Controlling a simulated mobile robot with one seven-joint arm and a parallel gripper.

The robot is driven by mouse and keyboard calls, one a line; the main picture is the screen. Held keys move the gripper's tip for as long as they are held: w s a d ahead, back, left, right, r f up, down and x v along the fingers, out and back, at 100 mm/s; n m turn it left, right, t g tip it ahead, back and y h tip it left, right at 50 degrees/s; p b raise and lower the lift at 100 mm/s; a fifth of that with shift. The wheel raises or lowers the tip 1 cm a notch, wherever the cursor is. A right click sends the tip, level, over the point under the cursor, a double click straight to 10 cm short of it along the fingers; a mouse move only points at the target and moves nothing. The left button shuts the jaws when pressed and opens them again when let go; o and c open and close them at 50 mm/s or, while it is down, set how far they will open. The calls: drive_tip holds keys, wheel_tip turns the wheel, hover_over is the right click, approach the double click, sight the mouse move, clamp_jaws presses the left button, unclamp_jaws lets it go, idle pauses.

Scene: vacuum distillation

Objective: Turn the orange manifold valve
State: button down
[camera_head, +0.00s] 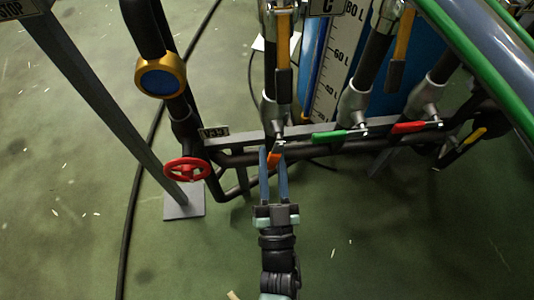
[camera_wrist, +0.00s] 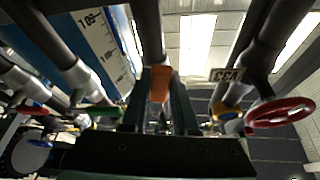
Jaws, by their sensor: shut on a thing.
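The orange manifold valve handle (camera_head: 274,159) sits low on the manifold, below a vertical pipe. My gripper (camera_head: 272,153) reaches up to it from below, with its two long blue-grey fingers on either side of the handle. In the wrist view, the orange handle (camera_wrist: 160,84) stands between the fingertips (camera_wrist: 161,80). The gripper is shut on the handle. The fingers hide part of the handle and the valve stem.
To the right on the same manifold are a green handle (camera_head: 335,135) and a red handle (camera_head: 408,127). A red handwheel (camera_head: 187,169) is to the left. A grey post (camera_head: 100,100) stands further left. Open green floor (camera_head: 400,240) lies in front.

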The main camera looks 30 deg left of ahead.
drive_tip(key=shift+w+d+f+n+y, duration=0.2)
drive_tip(key=shift+d+n+y, duration=0.15)
drive_tip(key=shift+n, duration=0.55)
drive_tip(key=shift+r, duration=0.1)
drive_tip(key=c, duration=0.7)
unclamp_jaws()
drive_tip(key=p+v, duration=0.3)
drive_tip(key=v, duration=1)
drive_tip(key=shift+d+r, duration=0.1)
drive_tip(key=shift+r, duration=0.05)
